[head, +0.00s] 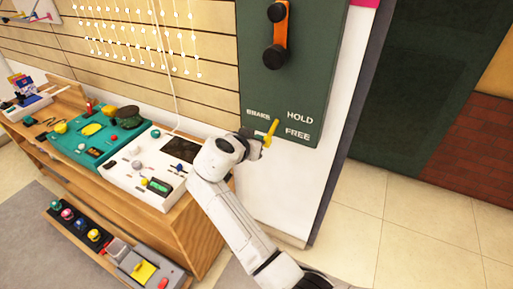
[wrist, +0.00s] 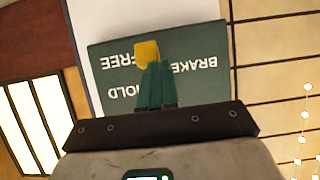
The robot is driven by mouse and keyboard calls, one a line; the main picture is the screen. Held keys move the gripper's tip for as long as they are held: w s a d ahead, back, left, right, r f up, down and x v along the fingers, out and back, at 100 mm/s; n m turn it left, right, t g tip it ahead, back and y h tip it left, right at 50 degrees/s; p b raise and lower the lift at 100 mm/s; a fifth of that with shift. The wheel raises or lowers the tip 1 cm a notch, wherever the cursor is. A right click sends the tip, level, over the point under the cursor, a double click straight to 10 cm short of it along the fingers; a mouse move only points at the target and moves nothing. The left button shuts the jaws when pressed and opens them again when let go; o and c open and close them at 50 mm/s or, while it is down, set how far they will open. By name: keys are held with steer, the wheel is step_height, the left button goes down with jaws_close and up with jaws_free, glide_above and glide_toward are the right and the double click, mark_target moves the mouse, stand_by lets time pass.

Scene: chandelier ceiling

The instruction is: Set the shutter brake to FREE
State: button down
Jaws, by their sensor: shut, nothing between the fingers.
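The shutter brake is a small yellow lever (head: 271,130) low on a dark green wall panel (head: 287,88). White words BRAKE, HOLD and FREE are on the panel, with HOLD above FREE at the right. In the head view the lever stands tilted, its upper end leaning right. My gripper (head: 262,146) is at its lower end. In the wrist view, which is upside down, the yellow lever (wrist: 147,52) shows beside the word FREE. The teal fingers (wrist: 155,85) are together, empty, with their tips at the lever. Whether they touch it, and its exact setting, I cannot tell.
An orange handle with black knobs (head: 278,35) is higher on the panel. A wooden bench (head: 190,225) with a white console (head: 140,165) and a teal console (head: 90,140) stands left of my arm. Tiled floor (head: 400,215) is clear at the right.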

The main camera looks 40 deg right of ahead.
step_height(320, 180, down, 3)
steer(key=h+b, duration=0.1)
steer(key=b, duration=0.3)
steer(key=shift+r, duration=0.15)
steer(key=shift+d, duration=0.1)
stand_by(0.3)
